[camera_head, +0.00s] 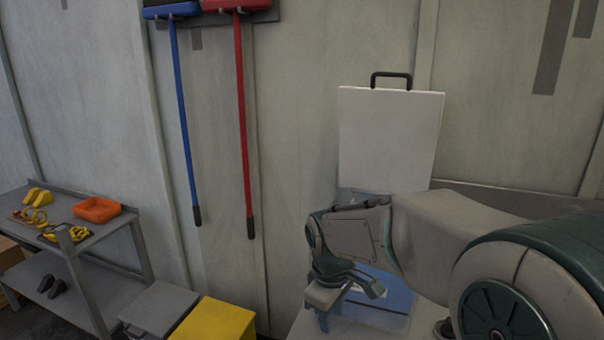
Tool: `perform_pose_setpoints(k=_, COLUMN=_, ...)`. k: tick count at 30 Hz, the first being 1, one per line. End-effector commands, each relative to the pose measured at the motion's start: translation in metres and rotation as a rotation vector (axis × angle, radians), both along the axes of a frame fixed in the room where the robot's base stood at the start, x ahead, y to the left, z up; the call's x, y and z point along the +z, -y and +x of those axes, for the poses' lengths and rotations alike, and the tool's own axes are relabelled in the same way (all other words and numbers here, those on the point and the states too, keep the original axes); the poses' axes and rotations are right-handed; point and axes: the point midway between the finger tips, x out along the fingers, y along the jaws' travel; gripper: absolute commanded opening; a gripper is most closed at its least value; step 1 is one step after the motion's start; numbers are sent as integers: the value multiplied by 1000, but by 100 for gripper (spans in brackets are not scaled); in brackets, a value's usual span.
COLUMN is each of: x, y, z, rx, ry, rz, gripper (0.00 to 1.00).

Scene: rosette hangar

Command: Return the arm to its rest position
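My arm reaches in from the right edge of the head view, bent and stretched out to the left. My gripper (345,290) is at the arm's far end, low in the picture, in front of a light blue surface. I cannot tell whether its fingers are apart or together, or whether anything is between them. The arm's wrist covers part of the things behind it.
A white panel with a black handle (391,130) stands upright behind my wrist. A blue box-like thing (395,298) lies below it. A grey shelf (95,238) with an orange tray (97,210) stands left, near a yellow box (216,325). Blue and red poles hang on the wall.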

Motion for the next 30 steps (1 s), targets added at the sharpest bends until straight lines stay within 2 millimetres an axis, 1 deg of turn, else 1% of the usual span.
perform_pose_setpoints(k=1, x=9, y=11, z=-13, rx=-75, ry=29, rz=-3, gripper=35)
perform_pose_setpoints(k=6, x=25, y=43, z=-56, rx=-336, ry=106, rz=22, gripper=35)
perform_pose_setpoints(k=12, x=33, y=72, z=-107, rx=-633, ry=184, rz=102, gripper=35)
perform_pose_setpoints(k=15, x=32, y=82, z=-128, rx=-753, ry=209, rz=150, gripper=35)
perform_pose_setpoints(k=18, x=30, y=87, z=-142, rx=-838, ry=225, rz=190, gripper=35)
perform_pose_setpoints(k=21, x=28, y=89, z=-150, rx=-888, ry=232, rz=215, gripper=35)
perform_pose_setpoints(k=24, x=27, y=90, z=-153, rx=-906, ry=234, rz=224, gripper=35)
perform_pose_setpoints(k=30, x=27, y=90, z=-153, rx=-907, ry=233, rz=224, gripper=35)
